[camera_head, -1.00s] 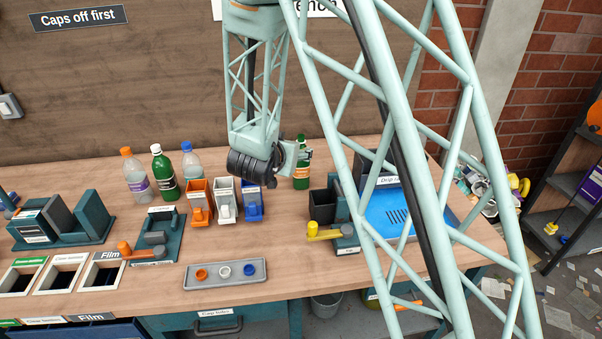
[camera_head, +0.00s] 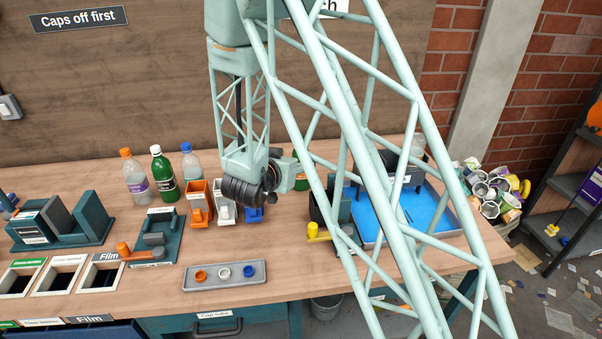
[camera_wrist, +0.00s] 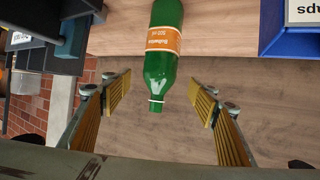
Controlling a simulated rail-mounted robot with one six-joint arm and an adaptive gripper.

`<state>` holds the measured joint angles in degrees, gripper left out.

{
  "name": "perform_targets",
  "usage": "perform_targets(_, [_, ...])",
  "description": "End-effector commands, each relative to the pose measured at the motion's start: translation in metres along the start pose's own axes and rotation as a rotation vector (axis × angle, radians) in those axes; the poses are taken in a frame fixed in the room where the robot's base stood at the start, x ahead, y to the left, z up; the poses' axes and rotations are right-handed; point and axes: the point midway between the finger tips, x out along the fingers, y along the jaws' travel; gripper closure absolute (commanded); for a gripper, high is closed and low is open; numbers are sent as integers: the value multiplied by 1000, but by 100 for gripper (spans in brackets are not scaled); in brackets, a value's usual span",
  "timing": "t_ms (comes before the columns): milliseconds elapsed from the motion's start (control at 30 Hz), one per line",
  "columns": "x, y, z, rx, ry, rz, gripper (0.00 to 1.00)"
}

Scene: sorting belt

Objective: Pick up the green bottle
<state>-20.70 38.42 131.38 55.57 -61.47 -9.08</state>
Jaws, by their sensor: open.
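A green bottle with an orange label (camera_wrist: 163,50) is in the wrist view, its narrow neck pointing to the bottom of the picture. My gripper (camera_wrist: 160,98) is open and empty, one finger on each side of the neck in the picture. I cannot tell how far the fingers are from the bottle in depth. In the head view my gripper (camera_head: 290,174) is beside this bottle, which is mostly hidden behind the gripper and arm. Another green bottle with a white cap and white label (camera_head: 163,174) stands upright at the back left of the bench.
Clear bottles with an orange cap (camera_head: 134,176) and a blue cap (camera_head: 191,164) flank the white-capped bottle. Orange (camera_head: 198,196) and white small bins stand just left of my wrist. A blue tray (camera_head: 450,221) lies to the right. A cap tray (camera_head: 222,284) is in front.

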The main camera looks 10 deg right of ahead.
Motion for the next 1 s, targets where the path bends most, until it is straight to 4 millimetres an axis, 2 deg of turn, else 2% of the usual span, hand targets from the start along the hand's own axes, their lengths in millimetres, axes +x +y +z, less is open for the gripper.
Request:
perform_targets(700, [27, 0, 67, -2, -2, 1, 46])
perform_targets(800, [30, 0, 74, -1, -1, 1, 46])
perform_targets(1000, [42, 0, 72, 0, -1, 0, 46])
